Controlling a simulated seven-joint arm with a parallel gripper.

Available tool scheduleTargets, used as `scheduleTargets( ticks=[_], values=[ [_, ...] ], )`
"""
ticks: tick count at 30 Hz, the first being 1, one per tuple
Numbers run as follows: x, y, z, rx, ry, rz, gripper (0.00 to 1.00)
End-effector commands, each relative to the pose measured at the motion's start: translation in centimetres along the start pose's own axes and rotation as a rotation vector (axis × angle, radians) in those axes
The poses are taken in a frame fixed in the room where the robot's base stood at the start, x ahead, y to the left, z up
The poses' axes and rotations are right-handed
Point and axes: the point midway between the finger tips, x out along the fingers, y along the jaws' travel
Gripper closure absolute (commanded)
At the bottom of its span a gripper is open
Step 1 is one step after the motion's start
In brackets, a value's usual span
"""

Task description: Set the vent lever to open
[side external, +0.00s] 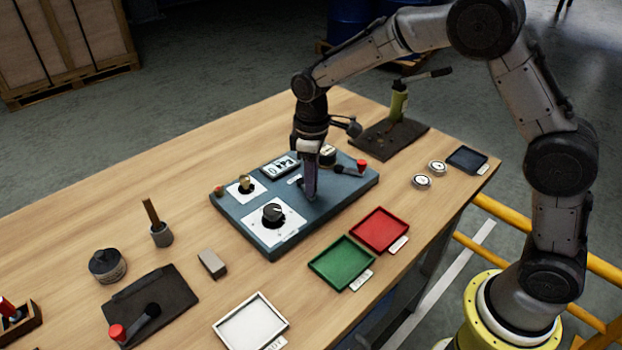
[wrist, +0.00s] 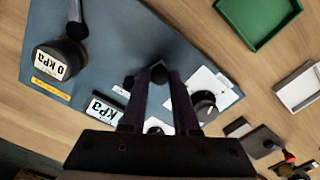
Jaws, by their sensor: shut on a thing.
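My gripper (side external: 311,196) points down over the blue-grey control panel (side external: 345,192), with its fingers at the panel's middle. In the wrist view the fingertips (wrist: 158,76) are closed on the dark round knob (wrist: 158,72) of a small lever, which I take to be the vent lever. A small white label (wrist: 120,89) sits beside it, too small to read. The fingers hide most of the lever, so its exact setting cannot be told. The panel also fills the middle of the wrist view (wrist: 125,40).
The panel also bears a black dial (side external: 273,212), a brass-coloured switch (side external: 246,184), a kPa display (side external: 280,167), a round gauge (wrist: 60,60) and a red-knobbed lever (side external: 361,166). Green (side external: 342,285) and red (side external: 406,247) trays lie in front.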

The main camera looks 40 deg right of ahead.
Motion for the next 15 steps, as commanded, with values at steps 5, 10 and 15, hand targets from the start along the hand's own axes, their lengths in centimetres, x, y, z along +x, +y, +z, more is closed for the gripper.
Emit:
scheduleTargets(
  ticks=[5,10,15],
  values=[
    [-0.08,0.03,0.00,0.001,0.000,0.001,0.69],
    [-0.07,0.03,-0.01,0.002,0.001,0.001,0.41],
    [-0.04,0.02,-0.01,0.002,0.000,0.001,0.41]
  ],
)
